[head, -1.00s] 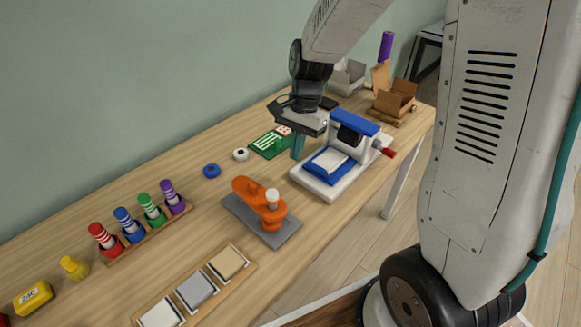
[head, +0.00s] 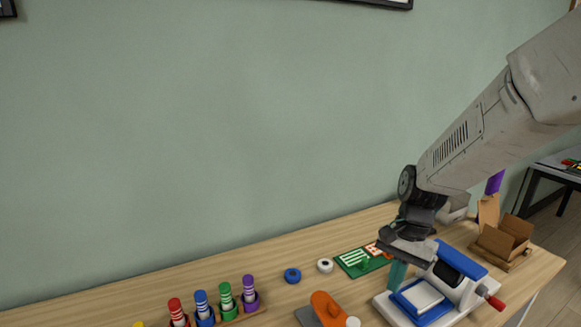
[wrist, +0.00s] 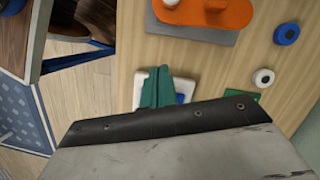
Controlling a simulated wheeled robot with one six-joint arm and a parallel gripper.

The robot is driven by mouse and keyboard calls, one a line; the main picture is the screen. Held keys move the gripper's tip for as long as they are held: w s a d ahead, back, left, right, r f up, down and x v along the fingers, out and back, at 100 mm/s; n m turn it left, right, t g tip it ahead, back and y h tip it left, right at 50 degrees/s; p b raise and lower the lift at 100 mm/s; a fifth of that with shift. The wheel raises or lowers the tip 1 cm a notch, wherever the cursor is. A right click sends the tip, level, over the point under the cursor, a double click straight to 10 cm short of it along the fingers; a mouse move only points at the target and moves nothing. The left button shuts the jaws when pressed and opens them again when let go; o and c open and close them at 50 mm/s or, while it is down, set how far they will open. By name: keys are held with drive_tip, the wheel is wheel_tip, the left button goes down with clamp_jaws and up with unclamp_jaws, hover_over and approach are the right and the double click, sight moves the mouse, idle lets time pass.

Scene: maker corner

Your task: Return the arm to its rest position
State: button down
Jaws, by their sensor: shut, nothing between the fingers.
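My gripper (head: 397,274) hangs from my arm over the table, fingers pointing down, between the green game board and the blue-and-white press. Its teal fingers are together with nothing between them; they also show in the wrist view (wrist: 157,88). My arm reaches in from the right side of the head view, bent down at the wrist. The fingers hide a little of the press in the wrist view. Whether the fingertips touch anything cannot be told.
The press (head: 455,283) with a red handle stands close right of my gripper. A green board (head: 352,262), white roll (head: 325,265), blue roll (head: 292,275) and orange tool (head: 327,306) lie left. Several coloured markers (head: 226,300) stand further left. An open cardboard box (head: 503,240) is behind right.

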drive_tip(key=s+d+r+n+t+h, duration=0.1)
drive_tip(key=s+r+n+t, duration=0.1)
drive_tip(key=s+r+n, duration=0.2)
drive_tip(key=s+r+n+t+h, duration=0.1)
drive_tip(key=s+r+n, duration=0.4)
drive_tip(key=s+r, duration=0.5)
drive_tip(key=s, duration=0.6)
drive_tip(key=shift+s+d+t, duration=0.15)
drive_tip(key=shift+d+t, duration=0.25)
